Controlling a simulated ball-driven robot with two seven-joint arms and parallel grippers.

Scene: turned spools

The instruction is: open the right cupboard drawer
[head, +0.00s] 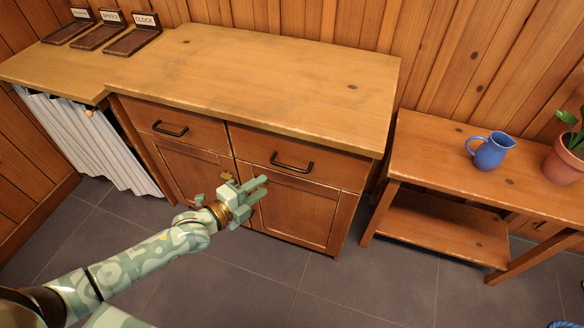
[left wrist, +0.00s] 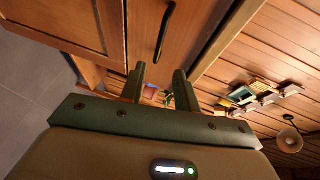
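The right cupboard drawer (head: 335,171) is flush with the cupboard front, under the wooden top. Its dark bar handle (head: 292,163) runs across the middle of its front. My left gripper (head: 263,187) is in front of the cupboard, below and a little left of that handle and apart from it. Its two fingers stand apart with nothing between them. In the left wrist view, a dark handle (left wrist: 164,32) lies beyond the open fingers (left wrist: 158,85), on a wooden front. My right gripper is in neither view.
The left drawer (head: 185,122) and the cupboard doors below are shut. A side table (head: 430,150) to the right bears a blue jug (head: 490,151) and a potted plant (head: 563,165). Labelled trays (head: 132,40) stand at the back left. The tiled floor before the cupboard is clear.

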